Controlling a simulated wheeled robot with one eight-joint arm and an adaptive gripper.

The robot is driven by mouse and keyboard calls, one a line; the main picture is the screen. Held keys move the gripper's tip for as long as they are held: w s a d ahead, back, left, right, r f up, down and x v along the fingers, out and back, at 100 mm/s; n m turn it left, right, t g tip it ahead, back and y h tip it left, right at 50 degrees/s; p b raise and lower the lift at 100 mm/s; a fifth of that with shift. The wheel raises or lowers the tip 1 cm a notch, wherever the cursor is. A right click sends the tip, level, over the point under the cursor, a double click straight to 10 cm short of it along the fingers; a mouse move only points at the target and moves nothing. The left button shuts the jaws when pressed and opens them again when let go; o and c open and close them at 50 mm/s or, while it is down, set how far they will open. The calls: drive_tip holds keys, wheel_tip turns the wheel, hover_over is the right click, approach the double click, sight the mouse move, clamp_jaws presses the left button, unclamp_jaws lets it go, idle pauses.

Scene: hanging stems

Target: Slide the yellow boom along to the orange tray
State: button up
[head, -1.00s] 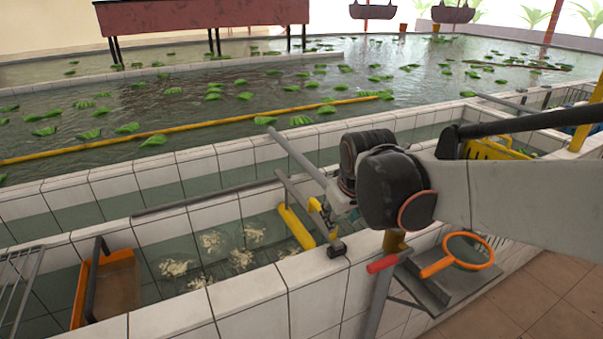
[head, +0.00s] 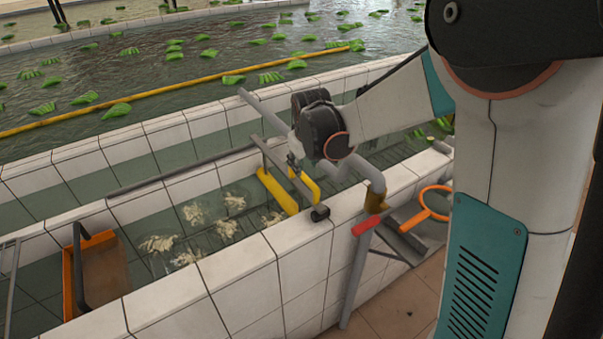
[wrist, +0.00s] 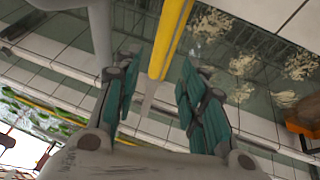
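The yellow boom (head: 276,190) lies across the water of the near tiled trough, beside a grey crossbar (head: 284,172) with a small yellow piece on it. The orange tray (head: 100,275) sits at the left end of the same trough; a corner of it (wrist: 300,122) shows at the right of the wrist view. My gripper (wrist: 158,72) is open with teal pads apart. The boom (wrist: 168,38) appears between and beyond the fingertips in the wrist view; nothing is gripped. In the head view my gripper (head: 296,163) is small and partly hidden by my wrist.
Several pale clumps (head: 195,215) float between the boom and the tray. White tiled walls (head: 240,290) border the trough. An orange-rimmed hoop (head: 430,203) and a red handle (head: 365,226) are at the right. A long yellow float (head: 170,92) crosses the big pool behind.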

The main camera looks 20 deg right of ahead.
sight(303, 175)
drive_tip(key=b+x, duration=0.1)
drive_tip(key=x, duration=0.6)
drive_tip(key=shift+f, duration=0.15)
drive_tip(key=shift+c, duration=0.3)
clamp_jaws()
